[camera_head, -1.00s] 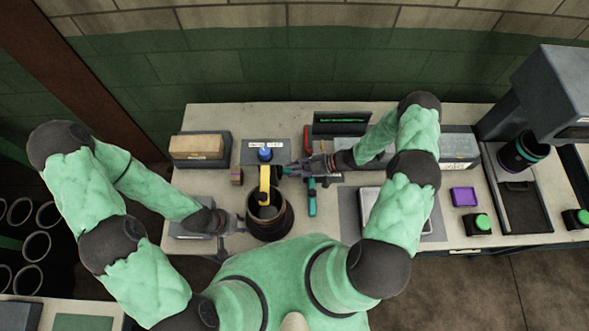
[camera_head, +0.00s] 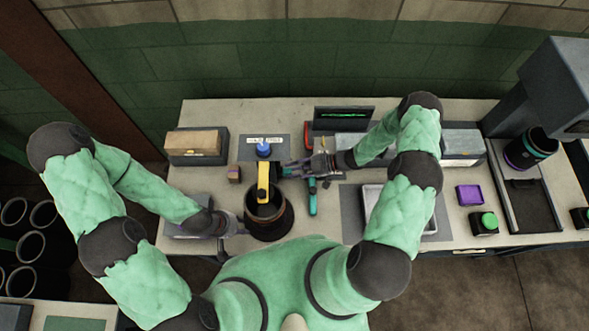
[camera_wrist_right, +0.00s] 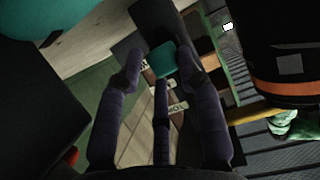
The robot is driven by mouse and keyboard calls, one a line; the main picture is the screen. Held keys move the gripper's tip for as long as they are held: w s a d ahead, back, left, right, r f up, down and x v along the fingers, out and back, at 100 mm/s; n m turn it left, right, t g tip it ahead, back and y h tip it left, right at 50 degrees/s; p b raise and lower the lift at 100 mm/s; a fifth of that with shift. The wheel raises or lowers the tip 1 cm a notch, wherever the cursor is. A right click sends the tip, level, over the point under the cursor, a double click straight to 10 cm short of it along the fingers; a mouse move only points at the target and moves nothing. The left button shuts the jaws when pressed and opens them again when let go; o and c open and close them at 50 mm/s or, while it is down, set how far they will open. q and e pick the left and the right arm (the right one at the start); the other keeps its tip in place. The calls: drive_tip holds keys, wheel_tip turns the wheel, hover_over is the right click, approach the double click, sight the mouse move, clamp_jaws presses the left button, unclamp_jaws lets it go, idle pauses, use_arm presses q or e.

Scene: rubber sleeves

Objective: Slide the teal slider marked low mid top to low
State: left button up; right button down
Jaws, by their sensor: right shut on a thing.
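In the head view my right gripper (camera_head: 283,170) points left, just right of a yellow-and-black upright piece, and hides the slider. My left gripper (camera_head: 224,224) is low at the left, beside a dark pot; its fingers are too small to judge.
The dark pot (camera_head: 268,218) stands close between my grippers. A blue knob (camera_head: 263,149) on a grey plate is behind. A teal-handled tool (camera_head: 312,200) lies below my right gripper.

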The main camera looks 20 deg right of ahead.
drive_tip(key=shift+s+a+f, duration=0.35)
drive_tip(key=shift+s+f, duration=0.15)
drive_tip(key=shift+s, duration=0.2)
drive_tip(key=c, duration=1)
unclamp_jaws()
drive_tip(key=shift+c, duration=0.2)
drive_tip(key=shift+w+d, duration=0.1)
drive_tip(key=shift+w, duration=0.05)
drive_tip(key=shift+r, duration=0.15)
drive_tip(key=shift+w, duration=0.2)
drive_tip(key=shift+d, duration=0.15)
